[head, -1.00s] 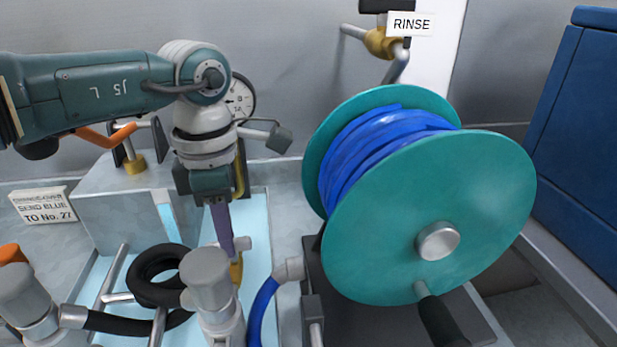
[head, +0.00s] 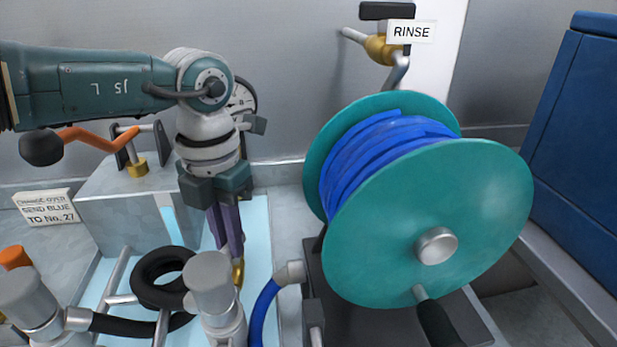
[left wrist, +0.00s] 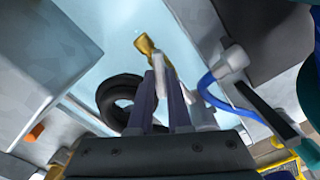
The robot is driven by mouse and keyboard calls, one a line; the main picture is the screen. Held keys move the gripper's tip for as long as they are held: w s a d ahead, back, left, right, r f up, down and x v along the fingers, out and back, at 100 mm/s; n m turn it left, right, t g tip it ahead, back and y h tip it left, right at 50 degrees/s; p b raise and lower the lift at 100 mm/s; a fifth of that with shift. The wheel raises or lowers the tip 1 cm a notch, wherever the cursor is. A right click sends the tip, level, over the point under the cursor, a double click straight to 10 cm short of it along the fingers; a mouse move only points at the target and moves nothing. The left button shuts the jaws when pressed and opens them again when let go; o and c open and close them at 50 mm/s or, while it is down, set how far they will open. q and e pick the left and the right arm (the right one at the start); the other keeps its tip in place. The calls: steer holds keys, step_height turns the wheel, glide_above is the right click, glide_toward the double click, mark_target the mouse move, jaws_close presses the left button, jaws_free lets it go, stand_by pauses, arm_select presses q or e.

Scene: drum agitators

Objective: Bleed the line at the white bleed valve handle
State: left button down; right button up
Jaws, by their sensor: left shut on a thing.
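My left gripper (head: 230,252) points down behind the front grey-capped post, with purple fingers close together. It also shows in the left wrist view (left wrist: 164,80). There its fingers are shut on the white bleed valve handle (left wrist: 161,62), a pale bar attached by a brass valve body (left wrist: 144,44). In the head view only a bit of the brass body (head: 238,272) shows at the fingertips, and the handle is mostly hidden. My right gripper is not in view.
A teal reel (head: 470,195) with blue hose stands right of the gripper. Grey-capped posts (head: 210,272) and a coiled black hose (head: 150,285) stand close in front and left. A RINSE sign (head: 411,32) hangs at the back.

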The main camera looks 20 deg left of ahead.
arm_select(q)
steer(key=n+p, duration=0.1)
steer(key=n, duration=0.5)
steer(key=shift+n+p, duration=0.3)
steer(key=shift+p, duration=0.05)
stand_by(0.5)
steer(key=c, duration=0.9)
jaws_free()
steer(key=shift+o, duration=0.2)
step_height(320, 180, up, 10)
steer(key=p, duration=0.1)
